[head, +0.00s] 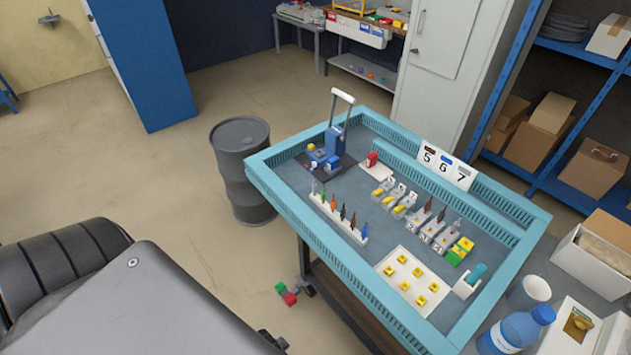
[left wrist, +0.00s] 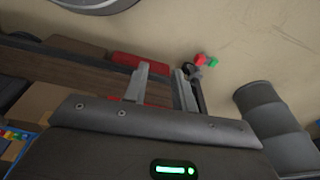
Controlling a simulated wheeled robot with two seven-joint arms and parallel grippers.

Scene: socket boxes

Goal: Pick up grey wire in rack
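A white rack (head: 322,209) stands near the left edge of the blue-rimmed worktable (head: 262,172). I cannot tell for certain which wire in the rack is grey. A greyish wire end (head: 456,225) stands in a white socket box to the right. My left gripper (left wrist: 162,86) shows in the left wrist view, fingers apart and empty, away from the rack. Neither gripper shows in the head view.
A dark barrel (head: 241,165) stands left of the table and also shows in the left wrist view (left wrist: 272,120). Red and green blocks (head: 287,294) lie on the floor. On the table are a plate with yellow pieces (head: 411,280) and number cards (head: 446,164).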

